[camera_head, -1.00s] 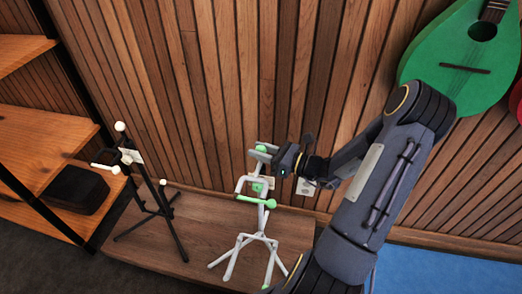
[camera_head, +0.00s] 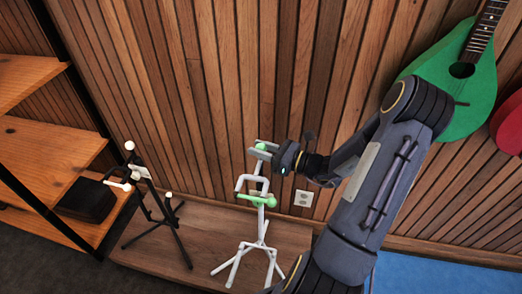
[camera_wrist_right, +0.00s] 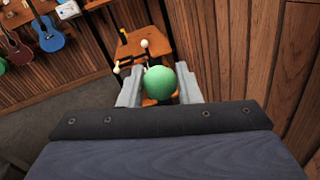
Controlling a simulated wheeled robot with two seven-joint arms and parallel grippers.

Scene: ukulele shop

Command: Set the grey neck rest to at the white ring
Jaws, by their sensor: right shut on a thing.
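A grey-white stand (camera_head: 258,228) with green tips stands upright on the wooden platform. Its grey neck rest, with a green knob (camera_head: 261,146), is at the top of the post. My right gripper (camera_head: 272,152) is shut on the neck rest from the right. In the right wrist view the green knob (camera_wrist_right: 161,82) shows between the two grey fingers. A lower yoke with a green-tipped bar (camera_head: 257,200) sits below the neck rest. I cannot make out the white ring on the post. My left gripper is not in view.
A black stand with white tips (camera_head: 150,200) is to the left on the platform (camera_head: 205,250). Wooden shelves (camera_head: 45,140) with a black case (camera_head: 87,200) are at far left. The slatted wall (camera_head: 225,90) is close behind. A green instrument (camera_head: 465,85) hangs at right.

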